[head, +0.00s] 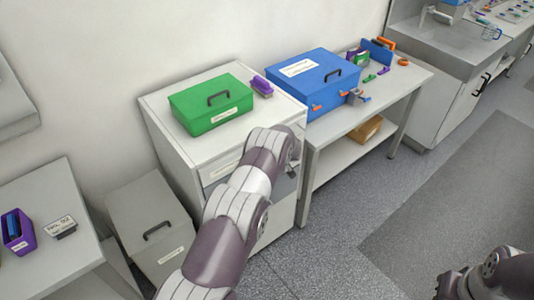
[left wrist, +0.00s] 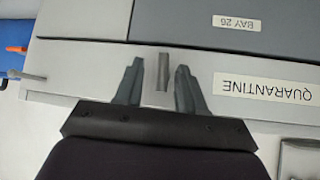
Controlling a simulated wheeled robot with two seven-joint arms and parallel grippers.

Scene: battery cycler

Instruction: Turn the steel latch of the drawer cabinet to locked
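The drawer cabinet (head: 182,160) is the pale unit against the wall, with a green case on top. My left arm reaches across its front in the head view and hides much of it, including my left gripper. In the left wrist view, my left gripper (left wrist: 160,66) is open at the cabinet front. A small grey upright tab, seemingly the steel latch (left wrist: 164,80), stands between its two fingers, with a visible gap on each side. The QUARANTINE label (left wrist: 263,88) appears upside down beside it. My right gripper (head: 449,286) is partly visible at the lower right edge; its fingers are unclear.
The green case (head: 205,119) and a purple item (head: 262,86) sit on the cabinet. A blue case (head: 325,68) stands on the bench to the right. A grey lidded bin (head: 140,210) stands left of the cabinet. The floor (head: 345,205) is clear on the right.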

